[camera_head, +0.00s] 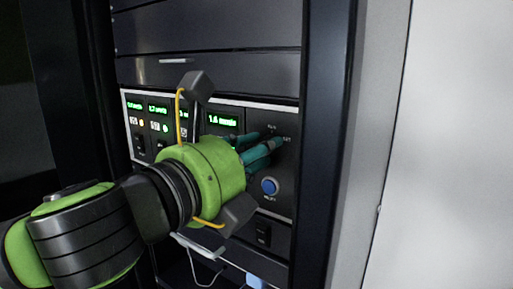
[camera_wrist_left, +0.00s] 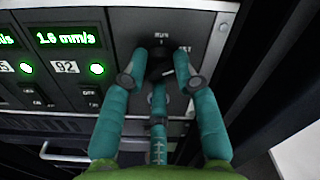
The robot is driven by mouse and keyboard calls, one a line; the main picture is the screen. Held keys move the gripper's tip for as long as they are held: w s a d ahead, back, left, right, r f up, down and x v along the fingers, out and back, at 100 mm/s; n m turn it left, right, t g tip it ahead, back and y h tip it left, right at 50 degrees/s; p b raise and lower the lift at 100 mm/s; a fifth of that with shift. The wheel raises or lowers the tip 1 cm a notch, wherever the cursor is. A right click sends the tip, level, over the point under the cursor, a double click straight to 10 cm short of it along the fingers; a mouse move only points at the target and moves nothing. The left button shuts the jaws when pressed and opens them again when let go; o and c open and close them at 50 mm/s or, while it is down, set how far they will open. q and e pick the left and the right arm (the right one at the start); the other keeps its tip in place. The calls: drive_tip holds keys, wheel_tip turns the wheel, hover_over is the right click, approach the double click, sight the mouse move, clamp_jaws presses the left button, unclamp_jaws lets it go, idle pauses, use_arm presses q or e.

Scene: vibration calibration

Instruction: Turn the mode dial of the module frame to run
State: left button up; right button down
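The module frame (camera_head: 284,178) is a dark panel in the rack, with a row of modules. Its mode dial (camera_wrist_left: 160,65) is a black knob below the RUN label, with the SET label to its upper right. My left gripper (camera_head: 268,148) reaches in from the left, its teal fingers at the dial. In the left wrist view my left gripper (camera_wrist_left: 161,66) has fingertips on both sides of the dial, close against it, and a third finger below. The dial's pointer is partly hidden, so its setting is unclear. My right gripper is not in view.
A blue button (camera_head: 270,186) sits below the dial, with a black rocker switch (camera_head: 263,233) lower down. Modules with green displays (camera_head: 222,121) are to the left. A dark rack post (camera_head: 325,150) stands close on the right. A thin cable hangs below the modules.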

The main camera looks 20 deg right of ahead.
use_arm(q)
clamp_jaws()
drive_tip(key=shift+r, duration=0.1)
drive_tip(key=shift+n, duration=0.3)
drive_tip(key=shift+a+n+b, duration=0.1)
drive_tip(key=shift+n+b, duration=1.55)
drive_tip(key=shift+n, duration=4.05)
drive_tip(key=shift+w+r, duration=0.1)
